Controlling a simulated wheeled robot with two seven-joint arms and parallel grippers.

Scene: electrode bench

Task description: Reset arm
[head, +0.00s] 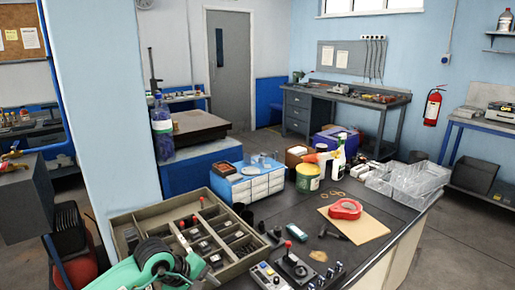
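I see no fingers of my left or right gripper in the head view. A teal and black form enters at the bottom left, over the near corner of a sectioned tray (128,222); I cannot make out any gripper fingers on it. The tray lies on the dark bench top (385,213) and holds several small dark parts and red-topped pieces. No object is seen held.
Right of the tray are a joystick box (296,268), a red tape roll (346,208) on a brown sheet (368,226), and clear bins (405,182). Behind stand a drawer unit (262,187), a green tub (308,179) and a spray bottle (338,160).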

